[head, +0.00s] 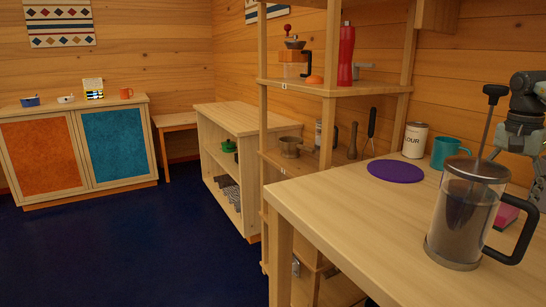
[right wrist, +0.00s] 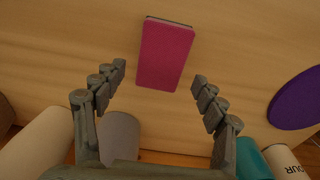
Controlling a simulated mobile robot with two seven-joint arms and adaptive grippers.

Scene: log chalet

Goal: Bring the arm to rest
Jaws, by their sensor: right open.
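My right arm shows at the right edge of the head view, above the table (head: 345,190). My right gripper (right wrist: 159,76) is open and empty in the right wrist view, its two fingers spread apart. A flat pink block (right wrist: 165,54) with a dark edge lies on the wood beyond and between the fingertips. In the head view the pink block (head: 506,216) is partly hidden behind the French press (head: 465,215). My left gripper is in neither view.
The French press stands at the table's right front, its plunger raised. A teal mug (head: 447,152), a flour canister (head: 415,140) and a purple round mat (head: 395,171) are farther back. Wooden shelves (head: 335,90) rise behind the table. The table's left front is clear.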

